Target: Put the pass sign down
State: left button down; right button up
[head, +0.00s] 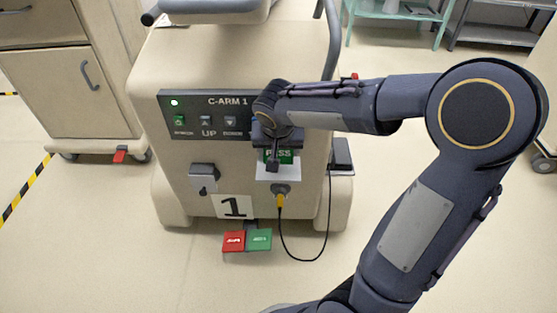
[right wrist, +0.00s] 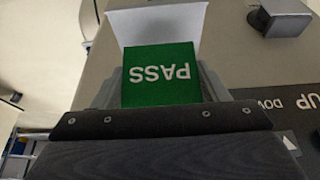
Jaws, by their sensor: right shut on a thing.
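The pass sign (head: 283,156) is a small green block with white PASS lettering, seen at the front of the C-ARM 1 cart. My right gripper (head: 273,160) is shut on it, partly covering it in the head view. In the right wrist view the sign (right wrist: 160,75) sits between the fingers, its lettering upside down. A white plate or holder (head: 278,173) shows just below and behind the sign; it also shows in the right wrist view (right wrist: 175,22). Whether the sign touches it I cannot tell. My left gripper is not in view.
The beige cart (head: 235,70) has a control panel (head: 205,118), a small grey box (head: 203,178) and a yellow plug (head: 281,198) with a hanging black cable. Red (head: 234,241) and green (head: 259,239) pedals are at its foot. A drawer cabinet (head: 72,95) stands left.

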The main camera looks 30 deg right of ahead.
aim_at(278, 153)
jog(key=f, duration=0.1)
jog(key=f+b, duration=0.1)
jog(key=f, duration=0.1)
jog(key=f+b, duration=0.1)
jog(key=shift+w+d+f, duration=0.15)
jog(key=shift+w+f, duration=0.05)
jog(key=shift+w, duration=0.05)
jog(key=shift+w+r, duration=0.1)
jog(key=shift+f, duration=0.25)
jog(key=o, duration=0.9)
jog(key=shift+r, duration=0.1)
jog(key=shift+o, duration=0.2)
jog(key=shift+r+p, duration=0.3)
jog(key=shift+r, duration=0.25)
jog(key=p+v, duration=0.4)
jog(key=v, duration=0.6)
jog(key=s+a+n+t+y, duration=0.1)
jog(key=s+a+n+y, duration=0.1)
jog(key=s, duration=0.7)
jog(key=s+a+f+n+y, duration=0.1)
jog(key=s+a+n+y, duration=0.1)
jog(key=s, duration=0.8)
jog(key=shift+a+f+n+t+y, duration=0.35)
jog(key=shift+a+y, duration=0.35)
jog(key=shift+y, duration=0.3)
